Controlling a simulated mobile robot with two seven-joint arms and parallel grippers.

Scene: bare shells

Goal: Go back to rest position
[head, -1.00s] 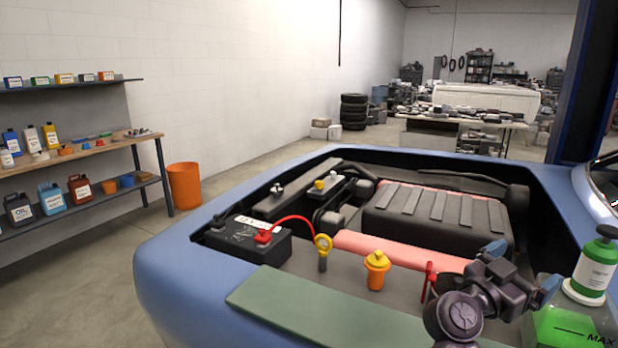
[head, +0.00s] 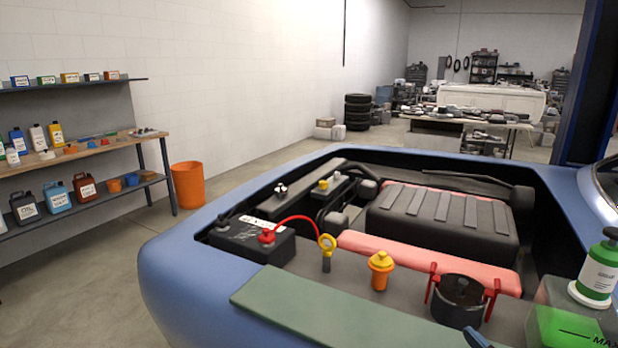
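Only a dark blue tip of what looks like my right gripper (head: 477,338) shows at the bottom edge in the head view, right of the middle. The rest of it is below the frame, so I cannot see whether its fingers are apart or holding anything. The tip is just below a dark round pot (head: 459,297) flanked by red brackets in the engine bay; I cannot tell if they touch. My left gripper is out of view.
The blue car body (head: 190,268) surrounds the bay, with a green panel (head: 320,312) along its near edge. A black battery (head: 252,243), a yellow-orange cap (head: 380,268), and a green-and-white bottle (head: 598,270) stand up there.

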